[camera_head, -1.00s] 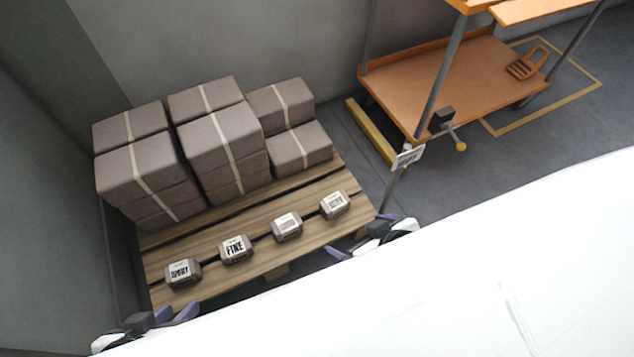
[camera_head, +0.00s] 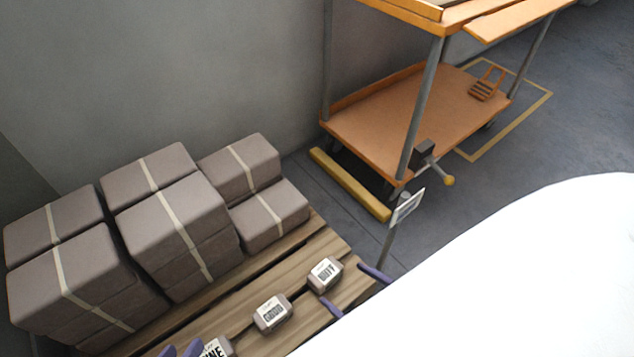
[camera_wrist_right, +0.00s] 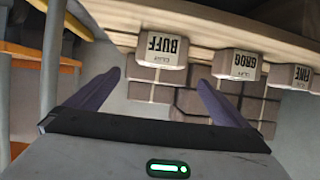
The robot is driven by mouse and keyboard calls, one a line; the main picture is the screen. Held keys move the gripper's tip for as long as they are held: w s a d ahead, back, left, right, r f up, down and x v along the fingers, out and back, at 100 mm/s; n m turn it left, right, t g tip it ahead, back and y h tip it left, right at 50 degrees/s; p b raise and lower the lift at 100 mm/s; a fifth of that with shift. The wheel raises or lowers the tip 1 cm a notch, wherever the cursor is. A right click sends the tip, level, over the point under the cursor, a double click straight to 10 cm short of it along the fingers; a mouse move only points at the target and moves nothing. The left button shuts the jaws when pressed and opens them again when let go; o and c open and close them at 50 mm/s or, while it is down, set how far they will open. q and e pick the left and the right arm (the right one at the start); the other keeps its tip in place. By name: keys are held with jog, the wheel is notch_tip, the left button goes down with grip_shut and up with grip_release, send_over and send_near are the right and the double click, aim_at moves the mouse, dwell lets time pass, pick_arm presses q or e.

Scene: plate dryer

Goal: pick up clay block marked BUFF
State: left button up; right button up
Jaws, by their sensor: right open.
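The clay block marked BUFF (camera_head: 325,274) sits on the wooden pallet (camera_head: 213,301), at the right end of a row of labelled blocks. In the right wrist view, which looks inverted, the BUFF block (camera_wrist_right: 161,48) appears ahead, between the lines of my two fingers. My right gripper (camera_head: 353,290) is open and empty, close in front of the BUFF block; its fingers (camera_wrist_right: 159,78) do not appear to touch it. My left gripper (camera_head: 181,350) shows only its purple fingertips, apart, at the bottom edge near the FINE block (camera_head: 216,347).
The GROG block (camera_head: 272,313) is left of BUFF. Stacks of strapped brown blocks (camera_head: 170,220) fill the pallet's back. A sign on a post (camera_head: 407,207) stands off the pallet's right end, near an orange cart (camera_head: 400,115). My white body covers the lower right.

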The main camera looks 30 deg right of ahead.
aim_at(323, 269)
jog(key=b+x, duration=0.2)
jog(key=x, duration=0.3)
jog(key=b+x, duration=0.2)
jog(key=x, duration=0.1)
jog(key=shift+w+f, duration=0.2)
jog(key=shift+f, duration=0.15)
jog(key=shift+w+a, duration=0.15)
jog(key=shift+w, duration=0.35)
jog(key=c, duration=1.6)
pick_arm(q)
jog(key=r, duration=0.1)
jog(key=d+r+t+h, duration=0.1)
jog(key=d+r+h, duration=0.1)
jog(key=r, duration=0.1)
jog(key=shift+w+d+t, duration=0.25)
jog(key=shift+w+t, duration=0.05)
pick_arm(e)
jog(key=shift+w+r, duration=0.1)
jog(key=shift+r, duration=0.1)
jog(key=shift+c, duration=0.3)
